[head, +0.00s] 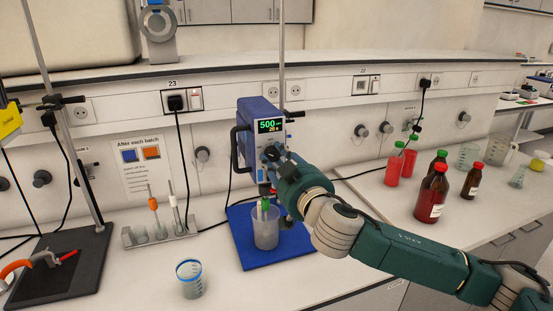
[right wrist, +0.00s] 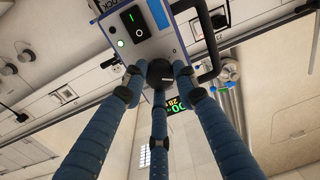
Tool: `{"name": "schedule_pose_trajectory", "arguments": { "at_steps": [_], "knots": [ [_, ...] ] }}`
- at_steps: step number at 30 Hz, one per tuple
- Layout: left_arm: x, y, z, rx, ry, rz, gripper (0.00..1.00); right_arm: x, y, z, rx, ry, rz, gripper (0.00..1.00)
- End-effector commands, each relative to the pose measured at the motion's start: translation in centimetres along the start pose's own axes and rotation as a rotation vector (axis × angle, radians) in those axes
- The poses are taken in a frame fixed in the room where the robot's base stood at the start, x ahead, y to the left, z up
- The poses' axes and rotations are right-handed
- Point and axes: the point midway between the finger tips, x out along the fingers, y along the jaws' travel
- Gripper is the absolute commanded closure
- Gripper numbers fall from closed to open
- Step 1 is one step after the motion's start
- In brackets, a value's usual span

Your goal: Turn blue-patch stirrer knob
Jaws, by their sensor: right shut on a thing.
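The stirrer (head: 246,118) is a blue-backed unit with a pale front and a display reading 500 in green, on a rod above a blue base (head: 248,256). My right gripper (head: 273,157) is at its front, below the display. In the right wrist view my right gripper (right wrist: 160,82) has its three blue fingers closed around the dark knob (right wrist: 159,70). A rocker switch (right wrist: 133,18) and a blue patch (right wrist: 158,13) show on the stirrer face beyond. The gripper hides most of the knob in the head view. My left gripper is not in view.
A clear beaker (head: 265,229) stands on the blue base, below the stirrer. A blue-rimmed beaker (head: 190,280) stands at the front. A rack (head: 152,237) is at left. Red bottles (head: 431,196) stand right, beyond my right arm. Bare counter lies between rack and base.

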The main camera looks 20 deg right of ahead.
Motion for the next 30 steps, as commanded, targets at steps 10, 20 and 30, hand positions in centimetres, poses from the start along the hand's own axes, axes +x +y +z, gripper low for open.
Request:
{"name": "schedule_pose_trajectory", "arguments": {
  "at_steps": [10, 20, 30],
  "knots": [
    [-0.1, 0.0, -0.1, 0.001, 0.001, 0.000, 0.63, 0.0, 0.1, -0.4, -0.023, 0.006, 0.002, 0.97],
    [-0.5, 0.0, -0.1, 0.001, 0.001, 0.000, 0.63, 0.0, 0.1, -0.5, -0.154, 0.001, 0.002, 0.97],
    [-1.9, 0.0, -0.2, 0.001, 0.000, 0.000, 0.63, 0.0, 0.0, -0.7, -0.461, -0.011, 0.002, 0.97]
  ]
}}
